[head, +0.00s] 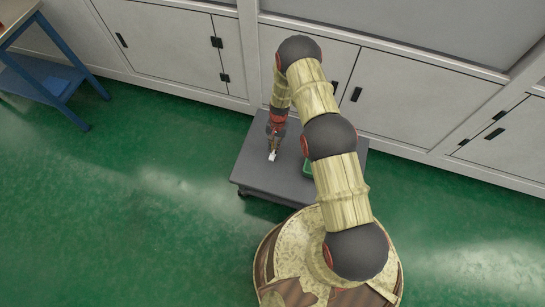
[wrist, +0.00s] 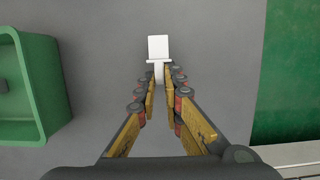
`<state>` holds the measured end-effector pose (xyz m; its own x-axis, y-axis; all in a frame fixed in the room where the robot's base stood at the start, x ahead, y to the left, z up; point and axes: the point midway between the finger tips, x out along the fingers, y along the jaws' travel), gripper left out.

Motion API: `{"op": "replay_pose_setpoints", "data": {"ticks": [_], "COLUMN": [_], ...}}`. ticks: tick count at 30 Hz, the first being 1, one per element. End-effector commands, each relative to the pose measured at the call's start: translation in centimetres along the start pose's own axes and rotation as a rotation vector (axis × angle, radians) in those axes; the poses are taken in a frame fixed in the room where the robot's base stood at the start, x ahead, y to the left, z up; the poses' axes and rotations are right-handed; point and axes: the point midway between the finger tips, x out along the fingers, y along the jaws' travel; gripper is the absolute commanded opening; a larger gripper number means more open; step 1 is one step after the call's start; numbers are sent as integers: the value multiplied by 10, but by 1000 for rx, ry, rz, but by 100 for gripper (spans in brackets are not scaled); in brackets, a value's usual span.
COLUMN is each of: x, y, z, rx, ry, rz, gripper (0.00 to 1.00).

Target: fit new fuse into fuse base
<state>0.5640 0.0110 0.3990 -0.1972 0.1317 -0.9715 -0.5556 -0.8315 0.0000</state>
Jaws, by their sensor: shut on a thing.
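My gripper (wrist: 160,98) is shut on a small white piece (wrist: 158,48), which looks like the new fuse. In the wrist view it reaches out past the fingertips, with a wider square end, a narrow crossbar and a stem between the fingers. In the head view the white piece (head: 272,156) shows below my gripper (head: 273,146), over the grey cart top. Whether it touches the cart top I cannot tell. I see no fuse base that I can make out in either view.
A green bin (wrist: 58,95) stands on the grey cart (head: 258,170), left of my gripper in the wrist view and partly behind my arm in the head view. White cabinets (head: 165,45) line the wall. A blue-framed table (head: 45,80) stands at upper left. Green floor is clear at left.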

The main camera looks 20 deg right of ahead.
Motion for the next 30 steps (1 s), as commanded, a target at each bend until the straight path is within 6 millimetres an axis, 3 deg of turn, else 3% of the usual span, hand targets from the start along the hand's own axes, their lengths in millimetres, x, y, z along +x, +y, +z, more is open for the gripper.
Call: {"op": "replay_pose_setpoints", "data": {"ticks": [22,30], "x": [-34,-36], "y": [0,0], "z": [8,9], "rx": [0,0], "ry": [0,0], "rz": [0,0], "gripper": [0,0]}}
